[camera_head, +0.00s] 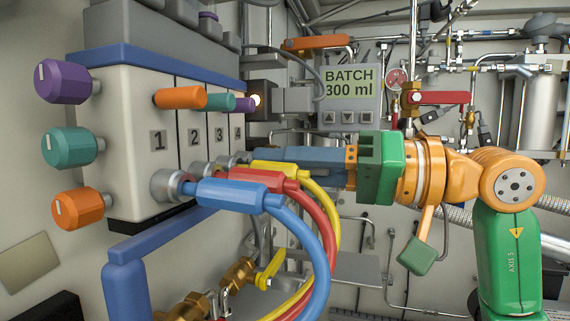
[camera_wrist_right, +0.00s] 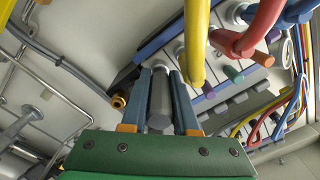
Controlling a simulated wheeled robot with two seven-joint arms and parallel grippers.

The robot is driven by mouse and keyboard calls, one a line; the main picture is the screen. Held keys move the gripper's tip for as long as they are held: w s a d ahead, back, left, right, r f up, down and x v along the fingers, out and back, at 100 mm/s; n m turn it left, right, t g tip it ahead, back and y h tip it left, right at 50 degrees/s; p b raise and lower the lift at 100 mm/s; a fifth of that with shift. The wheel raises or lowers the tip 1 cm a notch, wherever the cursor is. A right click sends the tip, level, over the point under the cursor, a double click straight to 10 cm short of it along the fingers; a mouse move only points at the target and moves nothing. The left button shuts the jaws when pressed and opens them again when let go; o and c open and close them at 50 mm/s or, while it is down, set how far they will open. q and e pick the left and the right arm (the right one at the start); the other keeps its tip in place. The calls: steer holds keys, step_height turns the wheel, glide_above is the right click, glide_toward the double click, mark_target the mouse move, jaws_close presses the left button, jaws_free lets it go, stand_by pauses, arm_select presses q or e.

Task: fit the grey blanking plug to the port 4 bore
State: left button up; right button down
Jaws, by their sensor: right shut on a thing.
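The pump block (camera_head: 125,130) has numbered ports; blue, red and yellow hoses run from the first three. The number 4 label (camera_head: 238,132) is at its far end. My right gripper (camera_head: 282,154) reaches in from the right, its blue-grey fingers just behind the yellow hose connector (camera_head: 272,168). In the wrist view the right gripper (camera_wrist_right: 160,72) is shut on the grey blanking plug (camera_wrist_right: 160,102), a cylinder pointing toward the block. The port 4 bore is hidden, so I cannot tell whether the plug touches it. My left gripper is not in view.
The blue (camera_head: 232,194) and red (camera_head: 250,180) hose connectors stand close in front of the fingers. In the wrist view the yellow hose (camera_wrist_right: 196,45) passes right beside the right-hand finger. A batch display (camera_head: 348,95) and pipework are behind. A yellow-handled valve (camera_head: 270,268) is below.

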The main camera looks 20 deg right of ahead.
steer(key=c, duration=0.7)
jaws_free()
steer(key=shift+a, duration=0.1)
steer(key=shift+o, duration=0.5)
steer(key=shift+w+a, duration=0.2)
steer(key=shift+a, duration=0.05)
steer(key=b+v, duration=0.1)
steer(key=v, duration=0.6)
steer(key=shift+b, duration=0.4)
steer(key=shift+d, duration=0.1)
